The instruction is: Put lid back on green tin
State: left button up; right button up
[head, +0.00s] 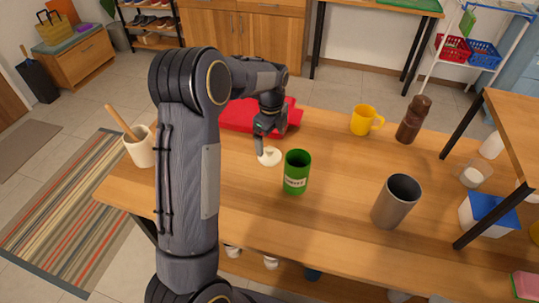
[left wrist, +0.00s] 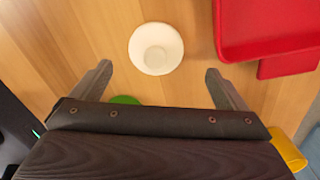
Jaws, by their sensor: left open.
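The green tin (head: 296,174) stands upright on the wooden table, open at the top, with a pale label on its front. A small part of its green shows in the left wrist view (left wrist: 124,100), mostly hidden by my gripper. The round cream lid (head: 269,157) with a raised knob lies on the table just left of the tin. In the left wrist view the lid (left wrist: 156,49) lies beyond the fingertips, between their lines. My left gripper (head: 262,140) is above the lid, pointing down; its fingers (left wrist: 158,72) are wide apart and empty. My right gripper is not seen.
A red tray (head: 238,115) lies behind the lid. A white pot with a wooden spoon (head: 140,150) stands left, a grey metal cup (head: 396,201) right. A yellow mug (head: 364,120) and brown grinder (head: 413,119) stand behind. A raised shelf (head: 517,125) is at the right edge.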

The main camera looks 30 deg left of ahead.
aim_at(270, 149)
pick_arm(q)
jog(key=f, duration=0.5)
jog(key=shift+s+d+f, duration=0.1)
jog(key=shift+s, duration=0.15)
jog(key=shift+c, duration=0.4)
jog(key=c, duration=1)
